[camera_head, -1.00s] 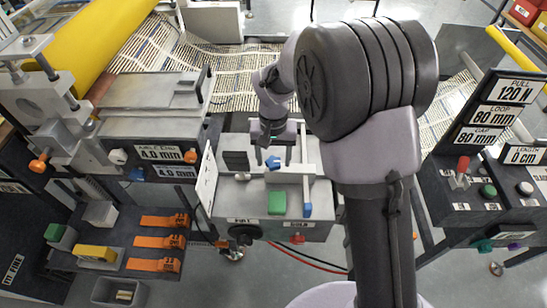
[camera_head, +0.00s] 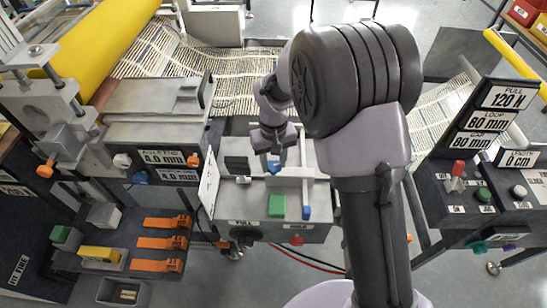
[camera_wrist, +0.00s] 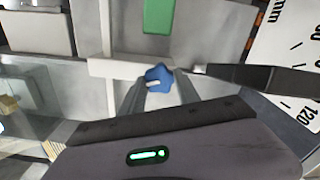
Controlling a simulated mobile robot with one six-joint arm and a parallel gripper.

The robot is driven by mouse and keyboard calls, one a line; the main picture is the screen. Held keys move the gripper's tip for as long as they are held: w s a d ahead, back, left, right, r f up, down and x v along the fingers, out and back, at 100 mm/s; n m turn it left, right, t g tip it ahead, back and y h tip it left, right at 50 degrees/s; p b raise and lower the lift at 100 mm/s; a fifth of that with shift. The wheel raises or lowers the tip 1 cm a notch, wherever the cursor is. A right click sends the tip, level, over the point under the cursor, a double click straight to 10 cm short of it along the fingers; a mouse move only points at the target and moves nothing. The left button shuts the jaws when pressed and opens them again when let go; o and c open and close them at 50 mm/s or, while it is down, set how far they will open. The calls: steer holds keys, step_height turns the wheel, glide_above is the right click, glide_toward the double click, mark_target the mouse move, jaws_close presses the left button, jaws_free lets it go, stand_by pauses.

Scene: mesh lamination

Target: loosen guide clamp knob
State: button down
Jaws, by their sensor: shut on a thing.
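The blue clamp knob (camera_head: 273,167) sits on the grey guide block, beside a pale upright bar. It also shows in the wrist view (camera_wrist: 158,78), where a white mark is visible on it. My gripper (camera_head: 277,161) points down at the knob from above. In the wrist view my gripper (camera_wrist: 159,84) has one finger on each side of the knob and is shut on it. The pale guide bar (camera_wrist: 118,68) runs beside the knob. The fingers partly hide the knob's lower sides.
A green block (camera_head: 276,205) and a blue-tipped rod (camera_head: 306,195) are on the same guide unit. A white scale plate (camera_head: 208,181) stands at its left edge. Orange clips (camera_head: 160,243) lie on the tray at left. A control panel (camera_head: 478,190) stands at right.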

mark_target(274, 165)
steer(key=n+p, duration=0.4)
steer(key=n, duration=0.3)
steer(key=shift+r, duration=0.2)
steer(key=n+p, duration=0.3)
steer(key=n, duration=0.3)
steer(key=shift+f+n, duration=0.1)
steer(key=shift+n, duration=0.3)
steer(key=c, duration=0.9)
jaws_free()
step_height(274, 165, up, 17)
steer(key=p, duration=0.4)
